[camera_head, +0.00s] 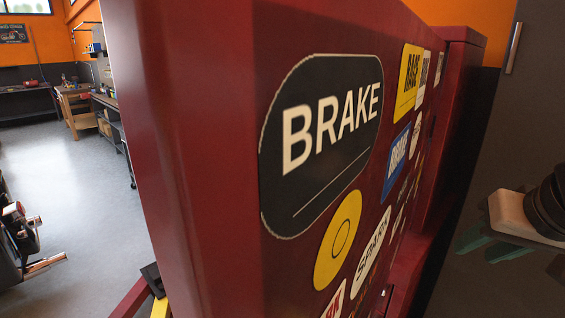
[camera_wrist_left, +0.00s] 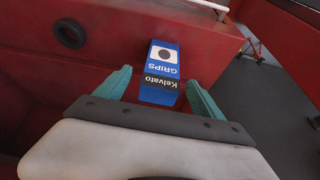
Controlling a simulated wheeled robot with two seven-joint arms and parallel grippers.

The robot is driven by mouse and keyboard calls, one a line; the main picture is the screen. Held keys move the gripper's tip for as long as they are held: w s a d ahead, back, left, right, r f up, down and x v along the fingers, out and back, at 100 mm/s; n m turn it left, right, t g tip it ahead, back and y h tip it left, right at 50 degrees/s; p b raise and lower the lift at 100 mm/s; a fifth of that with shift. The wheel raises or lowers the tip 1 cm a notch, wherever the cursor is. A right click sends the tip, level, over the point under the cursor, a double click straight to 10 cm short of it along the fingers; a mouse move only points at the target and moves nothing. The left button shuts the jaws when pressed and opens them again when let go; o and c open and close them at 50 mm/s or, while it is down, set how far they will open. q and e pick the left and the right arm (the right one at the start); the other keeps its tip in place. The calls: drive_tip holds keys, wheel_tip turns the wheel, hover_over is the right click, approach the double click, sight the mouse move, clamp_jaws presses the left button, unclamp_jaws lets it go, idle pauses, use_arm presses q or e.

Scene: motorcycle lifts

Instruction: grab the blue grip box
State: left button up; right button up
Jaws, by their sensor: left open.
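The blue grip box (camera_wrist_left: 163,58) stands out in the left wrist view, with a white label and the words GRIPS and Kelvato upside down. It is on a red surface. My left gripper (camera_wrist_left: 158,80) is open, with one teal finger on each side of the box in the picture. Gaps show beside both fingers, and I cannot tell how far the box reaches between them. In the head view I see neither the box nor my left gripper. My right gripper (camera_head: 492,246) is at the right of the head view, its greenish fingers apart and empty.
A large dark red cabinet (camera_head: 205,130) with several stickers fills the middle of the head view, very close. Grey floor (camera_head: 85,200) lies open at the left, with a workbench (camera_head: 78,110) farther back. A black ring (camera_wrist_left: 69,34) is on the red surface.

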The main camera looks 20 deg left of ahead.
use_arm(q)
drive_tip(key=x, duration=0.6)
drive_tip(key=shift+w+r, duration=0.1)
drive_tip(key=shift+w, duration=0.05)
drive_tip(key=c, duration=1.6)
drive_tip(key=shift+r, duration=0.1)
